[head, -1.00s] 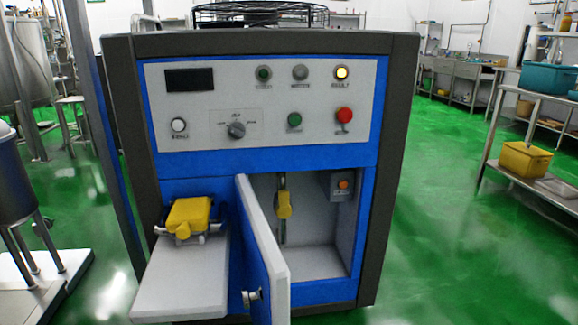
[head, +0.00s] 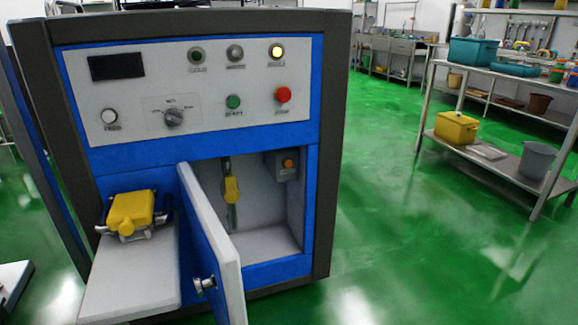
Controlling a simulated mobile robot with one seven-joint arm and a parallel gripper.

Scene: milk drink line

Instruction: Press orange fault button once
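A blue and dark grey machine (head: 198,142) stands at the left and centre of the head view. A small orange button (head: 288,164) sits on a grey box on the right inner wall of its open lower compartment. The compartment door (head: 212,250) is swung outward and leaves the button in view. A lit yellow lamp (head: 276,51) is at the top right of the control panel; its label is too blurred to read surely. My gripper is not in view.
A red button (head: 283,95) and a green button (head: 233,102) are on the panel. A yellow valve handle (head: 231,190) hangs inside the compartment. A yellow-topped part (head: 131,212) lies on the side shelf (head: 132,285). Green floor (head: 400,230) is clear at right.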

